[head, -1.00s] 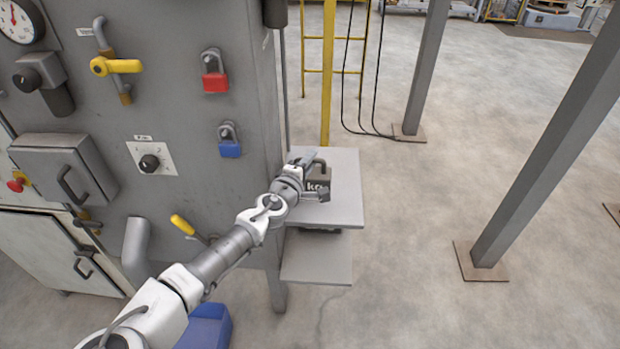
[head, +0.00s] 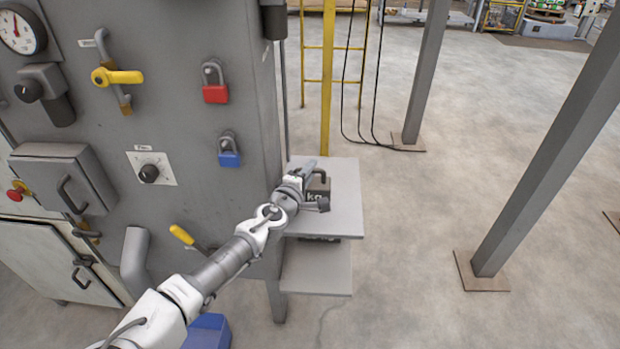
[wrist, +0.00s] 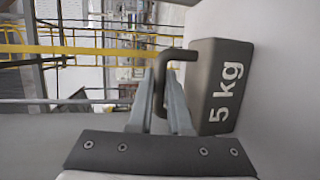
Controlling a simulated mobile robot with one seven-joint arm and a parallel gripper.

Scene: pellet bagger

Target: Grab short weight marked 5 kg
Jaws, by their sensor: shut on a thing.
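The short weight (wrist: 218,92) is a dark grey block marked "5 kg" in white, with a bar handle (wrist: 178,55) on its top. In the wrist view its lettering runs sideways. My gripper (wrist: 165,100) is shut on the handle, with the fingers on either side of the bar. In the head view the weight (head: 320,188) stands on the upper grey shelf (head: 343,215), mostly hidden behind my gripper (head: 312,178), with only part of the "kg" showing.
A lower shelf (head: 318,275) sits below, with a dark object (head: 320,239) partly hidden under the upper shelf. The grey machine cabinet (head: 190,110) stands close on the left. A yellow ladder (head: 328,80) is behind. Open floor lies to the right.

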